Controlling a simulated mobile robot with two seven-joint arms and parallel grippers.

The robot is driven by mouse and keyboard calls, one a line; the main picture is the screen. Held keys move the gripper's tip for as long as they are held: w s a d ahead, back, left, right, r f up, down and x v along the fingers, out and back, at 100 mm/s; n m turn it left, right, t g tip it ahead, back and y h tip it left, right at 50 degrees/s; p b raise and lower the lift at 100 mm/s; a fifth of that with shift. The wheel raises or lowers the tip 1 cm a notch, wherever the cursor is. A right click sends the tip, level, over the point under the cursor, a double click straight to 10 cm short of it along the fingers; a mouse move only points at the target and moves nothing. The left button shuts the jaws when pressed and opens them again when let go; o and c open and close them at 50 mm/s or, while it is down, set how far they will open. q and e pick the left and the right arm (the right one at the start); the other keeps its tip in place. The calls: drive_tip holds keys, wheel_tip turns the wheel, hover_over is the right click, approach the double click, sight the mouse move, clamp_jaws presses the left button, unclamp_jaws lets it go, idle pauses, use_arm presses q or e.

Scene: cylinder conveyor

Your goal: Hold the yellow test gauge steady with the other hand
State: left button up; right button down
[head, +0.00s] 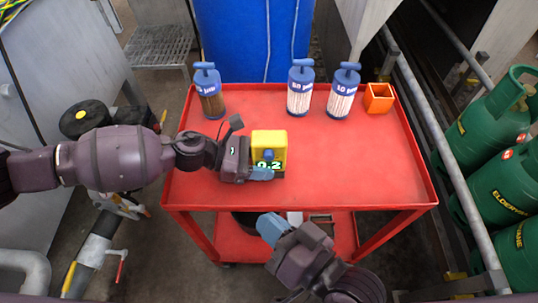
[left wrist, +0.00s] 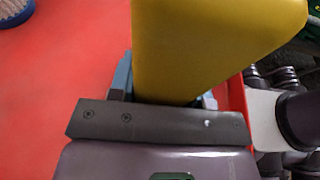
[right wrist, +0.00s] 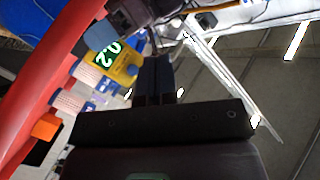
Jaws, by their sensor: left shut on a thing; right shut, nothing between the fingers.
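The yellow test gauge (head: 270,144) stands upright near the front edge of the red cart, its display reading 0.2 and a blue knob above the digits. My left gripper (head: 262,173) is shut on its lower part from the left. In the left wrist view the yellow gauge (left wrist: 200,50) fills the space above the jaws. My right gripper (head: 268,224) is shut and empty, in front of the cart's near edge and apart from the gauge. In the right wrist view the shut fingers (right wrist: 157,75) point up, with the gauge (right wrist: 113,65) to their left.
Three blue-capped cylinders with handles (head: 209,92) (head: 300,88) (head: 342,92) stand along the back of the red cart (head: 360,165). An orange open box (head: 379,98) is at the back right. The cart's middle and right are clear. Green gas bottles (head: 490,130) stand beyond a rail.

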drive_tip(key=shift+w, duration=0.15)
drive_tip(key=w, duration=0.8)
drive_tip(key=shift+w, duration=0.25)
drive_tip(key=shift+w, duration=0.1)
idle(1.9)
drive_tip(key=shift+w, duration=0.35)
drive_tip(key=shift+w, duration=0.4)
idle(0.8)
drive_tip(key=shift+s, duration=0.85)
drive_tip(key=shift+s, duration=2.5)
